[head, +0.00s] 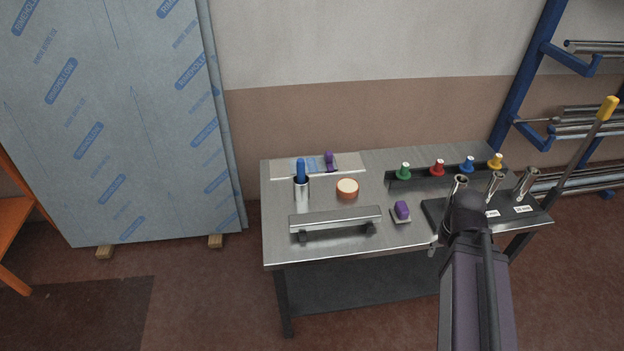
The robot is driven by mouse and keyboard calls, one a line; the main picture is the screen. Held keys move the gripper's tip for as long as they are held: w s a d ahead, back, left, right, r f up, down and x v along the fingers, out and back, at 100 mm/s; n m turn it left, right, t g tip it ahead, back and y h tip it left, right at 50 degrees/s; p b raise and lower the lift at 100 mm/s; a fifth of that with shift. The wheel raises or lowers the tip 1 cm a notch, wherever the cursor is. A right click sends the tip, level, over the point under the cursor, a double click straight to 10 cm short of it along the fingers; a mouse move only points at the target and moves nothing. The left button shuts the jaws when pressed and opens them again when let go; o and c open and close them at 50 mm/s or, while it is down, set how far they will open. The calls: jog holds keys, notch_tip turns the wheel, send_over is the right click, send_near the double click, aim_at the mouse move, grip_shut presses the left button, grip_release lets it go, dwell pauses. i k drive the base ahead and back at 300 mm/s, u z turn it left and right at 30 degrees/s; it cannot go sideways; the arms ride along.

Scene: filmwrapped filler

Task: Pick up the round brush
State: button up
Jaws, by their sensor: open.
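No gripper fingers can be made out.
The steel bench (280,247) carries a raised metal bar (335,218) at the front, a purple-topped block (402,210), a rack of coloured knobs (437,168) and a black block with metal tubes (530,216). Film-wrapped panels (100,130) stand left.

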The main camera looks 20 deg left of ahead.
aim_at(300, 162)
jog(key=z, duration=0.4)
jog(key=k, duration=1)
jog(key=u, duration=0.65)
jog(key=i, duration=1.05)
jog(key=u, duration=0.05)
